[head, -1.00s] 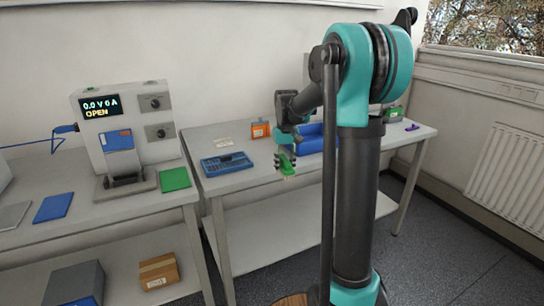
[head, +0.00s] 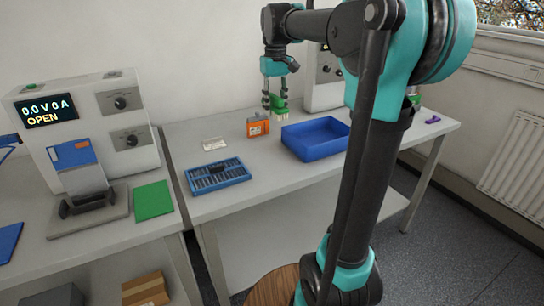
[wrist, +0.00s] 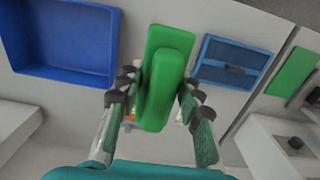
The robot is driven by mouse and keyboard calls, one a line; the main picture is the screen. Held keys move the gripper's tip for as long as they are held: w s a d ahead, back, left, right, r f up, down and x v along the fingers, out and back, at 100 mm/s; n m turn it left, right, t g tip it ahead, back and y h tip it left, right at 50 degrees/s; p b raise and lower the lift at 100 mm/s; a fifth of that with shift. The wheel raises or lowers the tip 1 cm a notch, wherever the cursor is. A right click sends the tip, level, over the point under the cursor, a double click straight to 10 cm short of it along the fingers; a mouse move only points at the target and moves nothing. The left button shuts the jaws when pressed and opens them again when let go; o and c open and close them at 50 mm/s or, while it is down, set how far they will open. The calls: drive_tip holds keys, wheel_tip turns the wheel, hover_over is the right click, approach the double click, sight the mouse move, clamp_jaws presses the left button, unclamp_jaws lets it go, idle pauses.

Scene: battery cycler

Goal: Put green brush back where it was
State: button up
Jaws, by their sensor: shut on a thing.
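The green brush (head: 279,106) hangs in my gripper (head: 276,98) above the back of the right-hand table. In the wrist view the green brush (wrist: 163,80) fills the middle, between both fingers of my gripper (wrist: 157,100), which are shut on it. The brush is off the table, just behind and right of an orange box (head: 257,127) in the head view. A blue tray (head: 318,152) stands to the right of it, and also shows in the wrist view (wrist: 62,78). The brush's underside is partly hidden by the fingers.
A blue slotted rack (head: 217,187) and a small white card (head: 214,144) lie on the table. A green pad (head: 152,200) and a cycler unit reading OPEN (head: 80,130) are on the left table. A purple item (head: 433,120) lies at the right end. My arm hides part of the table.

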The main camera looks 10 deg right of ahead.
sight(274, 164)
drive_tip(key=shift+w+f, duration=0.1)
drive_tip(key=shift+f, duration=0.25)
wheel_tip(274, 164, down, 19)
drive_tip(key=shift+f, duration=0.15)
drive_tip(key=o, duration=1.2)
wheel_tip(274, 164, up, 12)
